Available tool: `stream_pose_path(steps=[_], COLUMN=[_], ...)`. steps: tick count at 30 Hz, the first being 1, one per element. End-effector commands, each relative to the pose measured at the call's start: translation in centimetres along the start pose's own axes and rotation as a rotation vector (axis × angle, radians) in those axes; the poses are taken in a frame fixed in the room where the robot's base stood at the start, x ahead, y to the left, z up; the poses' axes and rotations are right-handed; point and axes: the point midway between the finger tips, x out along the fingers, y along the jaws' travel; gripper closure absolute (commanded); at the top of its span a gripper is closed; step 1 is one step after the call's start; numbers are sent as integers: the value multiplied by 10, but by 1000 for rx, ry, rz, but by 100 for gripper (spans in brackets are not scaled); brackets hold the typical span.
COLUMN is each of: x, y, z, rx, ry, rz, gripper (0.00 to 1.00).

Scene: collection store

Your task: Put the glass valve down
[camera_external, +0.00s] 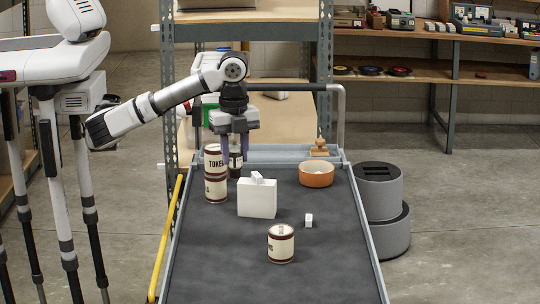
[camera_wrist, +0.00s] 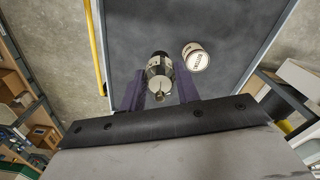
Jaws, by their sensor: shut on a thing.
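The glass valve (camera_wrist: 159,68) is a small clear and dark cylinder with a pale band. It stands roughly upright between the purple fingers of my gripper (camera_wrist: 160,88) in the wrist view. In the external view the valve (camera_external: 236,162) is partly hidden by the fingers of my gripper (camera_external: 235,165), at the far left part of the dark trolley top (camera_external: 225,265). My gripper is shut on the valve and points down. I cannot tell whether its base touches the top.
The near trolley top is clear.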

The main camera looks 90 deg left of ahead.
Motion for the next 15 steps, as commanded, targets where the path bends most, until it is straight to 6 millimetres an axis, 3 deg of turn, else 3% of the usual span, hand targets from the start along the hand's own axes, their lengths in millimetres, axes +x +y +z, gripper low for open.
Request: stream_pose_path(steps=[5, 15], x=[16, 104], y=[13, 13], z=[-1, 0], rx=[-5, -5], ry=[-2, -4], rz=[3, 2], gripper=[90, 90])
